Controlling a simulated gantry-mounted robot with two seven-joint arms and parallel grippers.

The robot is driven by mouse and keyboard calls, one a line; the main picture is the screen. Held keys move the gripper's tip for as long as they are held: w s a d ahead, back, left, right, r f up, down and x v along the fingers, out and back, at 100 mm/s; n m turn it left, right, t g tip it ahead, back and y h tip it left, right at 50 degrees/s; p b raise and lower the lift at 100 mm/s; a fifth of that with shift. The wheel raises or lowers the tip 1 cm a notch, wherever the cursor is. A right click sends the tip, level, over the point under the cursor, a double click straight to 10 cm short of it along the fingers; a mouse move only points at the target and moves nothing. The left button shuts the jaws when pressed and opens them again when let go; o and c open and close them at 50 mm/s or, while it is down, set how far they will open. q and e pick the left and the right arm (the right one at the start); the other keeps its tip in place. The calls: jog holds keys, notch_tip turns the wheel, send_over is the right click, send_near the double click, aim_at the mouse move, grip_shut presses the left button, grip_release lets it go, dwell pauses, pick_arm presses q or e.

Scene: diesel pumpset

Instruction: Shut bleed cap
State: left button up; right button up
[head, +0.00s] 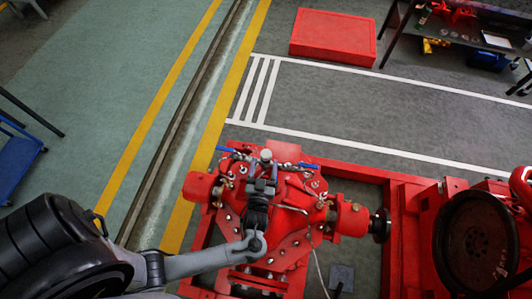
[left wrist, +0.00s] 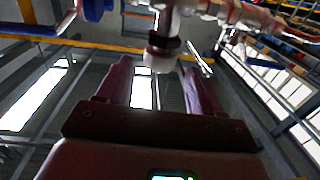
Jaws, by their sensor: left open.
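A small pale round cap (head: 266,155), which looks like the bleed cap, stands on top of the red pump (head: 295,238). In the left wrist view, a whitish cylindrical end with a dark collar (left wrist: 160,58) appears between the tips of my two fingers, with gaps on both sides. My left gripper (head: 263,181) is right beside the cap, on its near side in the head view. Its jaws are open in the left wrist view (left wrist: 157,72), and I see no finger touching the cap. My right gripper is not in view.
Blue-handled valves (head: 226,149) flank the cap left and right, with pipes close by. A red flange and dark coupling (head: 380,226) lie to the right. A large dark round part (head: 475,243) is further right. The floor beyond the red frame is clear up to a red box (head: 333,37).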

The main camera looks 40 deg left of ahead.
aim_at(265, 160)
pick_arm(q)
jog(key=shift+x, duration=2.4)
jog(key=c, duration=0.9)
